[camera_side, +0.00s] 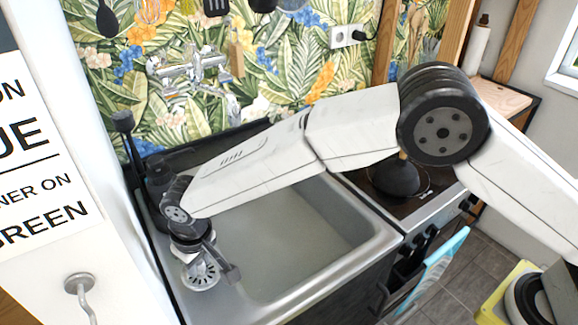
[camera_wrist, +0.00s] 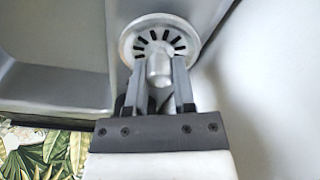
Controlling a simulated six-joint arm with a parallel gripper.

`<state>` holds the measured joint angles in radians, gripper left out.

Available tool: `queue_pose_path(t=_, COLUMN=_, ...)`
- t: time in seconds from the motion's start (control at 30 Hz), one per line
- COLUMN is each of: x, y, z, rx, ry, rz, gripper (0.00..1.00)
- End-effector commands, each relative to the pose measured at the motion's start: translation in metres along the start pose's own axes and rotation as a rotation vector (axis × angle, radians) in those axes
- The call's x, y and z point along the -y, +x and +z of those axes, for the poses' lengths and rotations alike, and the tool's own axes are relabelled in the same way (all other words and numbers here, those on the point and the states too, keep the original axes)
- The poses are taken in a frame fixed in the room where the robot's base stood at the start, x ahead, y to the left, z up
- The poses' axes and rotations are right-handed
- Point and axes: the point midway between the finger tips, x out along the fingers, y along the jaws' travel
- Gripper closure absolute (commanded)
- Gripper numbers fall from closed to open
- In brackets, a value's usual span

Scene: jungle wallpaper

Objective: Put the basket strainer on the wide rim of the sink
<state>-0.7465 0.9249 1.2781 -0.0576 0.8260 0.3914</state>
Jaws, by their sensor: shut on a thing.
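The basket strainer (camera_side: 203,281) is a round metal disc with dark slots and a central knob. In the side view it is at the wide left rim (camera_side: 215,306) of the steel sink, left of the basin (camera_side: 300,240). My gripper (camera_side: 205,262) is above it, pointing down, and partly hides it. In the wrist view the strainer (camera_wrist: 160,36) faces the camera, and the fingers of my gripper (camera_wrist: 160,80) are shut on its knob. I cannot tell whether the disc touches the rim.
A faucet (camera_side: 190,68) is on the leafy wall behind the sink. A white panel with a sign (camera_side: 35,150) stands close on the left. The basin is empty where visible.

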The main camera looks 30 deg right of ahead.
Motion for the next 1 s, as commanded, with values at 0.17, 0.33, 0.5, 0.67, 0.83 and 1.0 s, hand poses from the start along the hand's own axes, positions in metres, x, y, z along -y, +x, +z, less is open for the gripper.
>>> queue_pose_path(t=0.17, x=0.000, y=0.020, z=0.001, rx=0.002, ry=0.000, rz=0.001, gripper=1.00)
queue_pose_path(t=0.33, x=0.000, y=0.031, z=0.002, rx=-0.001, ry=0.000, rz=0.000, gripper=1.00)
queue_pose_path(t=0.5, x=0.000, y=0.032, z=0.002, rx=-0.001, ry=0.000, rz=0.000, gripper=1.00)
queue_pose_path(t=0.67, x=0.000, y=0.033, z=0.002, rx=-0.001, ry=0.000, rz=0.000, gripper=1.00)
queue_pose_path(t=0.83, x=0.000, y=0.035, z=0.003, rx=0.000, ry=0.000, rz=0.000, gripper=0.49)
queue_pose_path(t=1.0, x=0.000, y=0.035, z=0.003, rx=0.000, ry=0.000, rz=0.000, gripper=0.33)
